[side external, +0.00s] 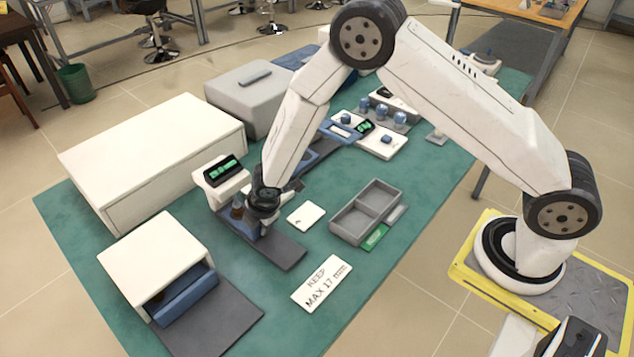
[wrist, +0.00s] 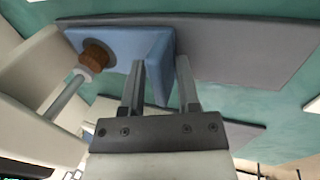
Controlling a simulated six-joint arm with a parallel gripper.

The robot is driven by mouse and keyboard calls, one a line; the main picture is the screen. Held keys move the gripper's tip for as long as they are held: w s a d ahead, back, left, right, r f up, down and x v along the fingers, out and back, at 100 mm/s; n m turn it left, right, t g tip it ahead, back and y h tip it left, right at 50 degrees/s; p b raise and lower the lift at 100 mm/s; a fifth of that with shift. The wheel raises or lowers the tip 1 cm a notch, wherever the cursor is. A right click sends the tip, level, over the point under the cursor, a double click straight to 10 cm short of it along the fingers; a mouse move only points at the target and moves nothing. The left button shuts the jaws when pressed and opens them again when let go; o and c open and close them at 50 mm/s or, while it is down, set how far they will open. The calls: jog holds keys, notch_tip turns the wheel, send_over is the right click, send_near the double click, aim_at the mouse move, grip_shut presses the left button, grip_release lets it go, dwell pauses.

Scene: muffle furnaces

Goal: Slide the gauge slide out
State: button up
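The gauge (side external: 222,178) is a white housing with a green-lit display, left of centre in the side view. Its blue gauge slide (side external: 233,215) sits at the front of the housing, over a dark grey strip (side external: 277,251). In the wrist view the blue slide (wrist: 112,42) shows a brown knob (wrist: 97,53) and a metal rod running to the white housing. My gripper (wrist: 160,72) is at the slide with its two fingers apart. Part of the blue slide shows between them, and I cannot tell whether they touch it. In the side view my gripper (side external: 262,222) partly hides the slide.
A white furnace box (side external: 160,250) with a blue drawer stands front left, and a larger white box (side external: 150,155) behind it. A grey two-compartment tray (side external: 367,212), a small white card (side external: 306,216) and a "KEEP MAX 17 mm" card (side external: 322,284) lie to the right.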

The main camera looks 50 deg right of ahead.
jog(key=shift+r, duration=3.4)
jog(key=shift+d, duration=0.1)
